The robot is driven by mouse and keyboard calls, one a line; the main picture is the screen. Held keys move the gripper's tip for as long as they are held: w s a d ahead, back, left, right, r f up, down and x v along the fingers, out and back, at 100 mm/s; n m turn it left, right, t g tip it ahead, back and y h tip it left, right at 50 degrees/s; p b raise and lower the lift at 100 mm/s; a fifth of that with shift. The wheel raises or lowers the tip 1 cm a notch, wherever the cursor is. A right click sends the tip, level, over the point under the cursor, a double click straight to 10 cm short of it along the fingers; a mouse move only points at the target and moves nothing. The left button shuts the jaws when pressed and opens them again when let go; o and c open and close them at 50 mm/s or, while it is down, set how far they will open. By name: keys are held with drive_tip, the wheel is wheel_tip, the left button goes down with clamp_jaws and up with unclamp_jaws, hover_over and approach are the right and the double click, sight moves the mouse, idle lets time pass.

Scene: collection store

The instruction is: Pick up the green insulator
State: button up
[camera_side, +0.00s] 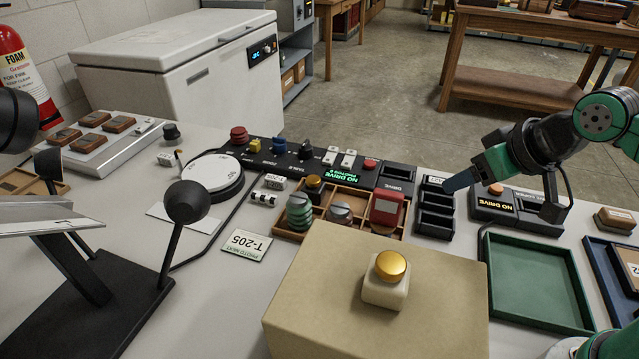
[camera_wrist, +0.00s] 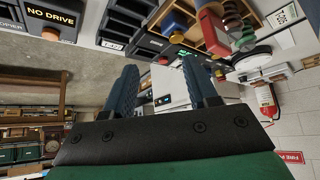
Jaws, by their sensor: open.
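The green insulator (camera_side: 299,212), a ribbed stack, stands upright in the left compartment of a small wooden tray (camera_side: 322,239). In the wrist view a green ringed piece that looks like it (camera_wrist: 245,39) shows at the upper right. My gripper (camera_side: 448,185) is in the air right of the wooden tray, near the black bins, apart from the insulator. In the wrist view its two blue fingers (camera_wrist: 159,63) are spread with nothing between them.
A grey knob piece (camera_side: 341,212) and a red block (camera_side: 386,209) share the tray. A tan box (camera_side: 300,283) with a gold-topped button stands in front. Black bins (camera_side: 436,222) and a green tray (camera_side: 535,283) lie right. A black lamp-like stand (camera_side: 186,203) rises left.

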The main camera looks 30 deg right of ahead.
drive_tip(key=shift+o, duration=0.2)
drive_tip(key=o, duration=0.3)
drive_tip(key=shift+o, duration=0.2)
drive_tip(key=shift+r, duration=0.1)
